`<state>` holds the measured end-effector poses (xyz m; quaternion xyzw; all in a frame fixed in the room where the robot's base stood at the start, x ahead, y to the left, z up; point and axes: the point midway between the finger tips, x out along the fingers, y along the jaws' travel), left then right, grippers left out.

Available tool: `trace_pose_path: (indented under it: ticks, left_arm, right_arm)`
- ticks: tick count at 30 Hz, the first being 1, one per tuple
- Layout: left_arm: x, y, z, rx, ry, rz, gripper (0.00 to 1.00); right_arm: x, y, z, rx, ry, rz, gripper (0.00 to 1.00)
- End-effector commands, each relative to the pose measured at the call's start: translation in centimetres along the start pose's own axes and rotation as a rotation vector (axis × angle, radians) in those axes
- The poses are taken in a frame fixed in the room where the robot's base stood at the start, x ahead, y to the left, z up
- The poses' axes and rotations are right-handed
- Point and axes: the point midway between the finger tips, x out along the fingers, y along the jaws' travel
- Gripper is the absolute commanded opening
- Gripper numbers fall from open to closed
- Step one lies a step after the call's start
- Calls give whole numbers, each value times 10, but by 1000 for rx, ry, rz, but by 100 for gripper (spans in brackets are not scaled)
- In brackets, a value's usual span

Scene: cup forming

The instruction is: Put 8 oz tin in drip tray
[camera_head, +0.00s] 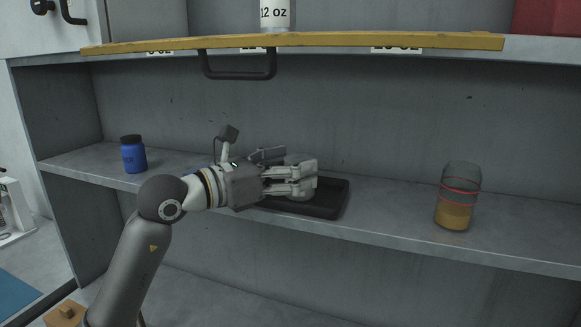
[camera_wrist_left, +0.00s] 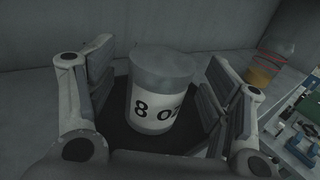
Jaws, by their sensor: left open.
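The 8 oz tin (camera_wrist_left: 160,95) is a grey cylinder with a white label, upright between the fingers of my left gripper (camera_wrist_left: 160,100) in the left wrist view. The fingers are open, with a gap on each side of the tin. The black drip tray (camera_head: 322,207) lies on the shelf in the head view, under the gripper. The tin stands over the dark tray surface; whether its base touches is hard to tell. In the head view my left gripper (camera_head: 296,178) mostly covers the tin. My right gripper is not in view.
A blue jar (camera_head: 133,155) stands on the shelf (camera_head: 391,209) at the left, and a glass jar with amber contents (camera_head: 456,203) stands at the right. A yellow-edged upper shelf (camera_head: 330,41) with a black handle (camera_head: 240,77) hangs above. The shelf between tray and glass jar is clear.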

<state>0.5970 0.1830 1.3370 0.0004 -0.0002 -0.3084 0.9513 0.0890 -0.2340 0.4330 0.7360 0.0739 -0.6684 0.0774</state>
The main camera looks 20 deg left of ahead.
Motion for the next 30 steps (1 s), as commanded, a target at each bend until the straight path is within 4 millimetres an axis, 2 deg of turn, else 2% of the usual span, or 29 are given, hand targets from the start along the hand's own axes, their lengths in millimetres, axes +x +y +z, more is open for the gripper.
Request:
trace_pose_path:
  ticks: [6, 19, 24, 30]
  left_arm:
    - [-2, 0, 5, 1, 0, 1, 74]
    - [-93, 0, -1, 4, 2, 4, 74]
    - [-112, 1, 2, 0, 1, 2, 74]
    - [-120, 0, 4, 0, 1, 0, 74]
  right_arm:
    - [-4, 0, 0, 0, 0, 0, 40]
    - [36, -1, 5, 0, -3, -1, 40]
    - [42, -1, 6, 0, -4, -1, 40]
    - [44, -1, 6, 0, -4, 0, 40]
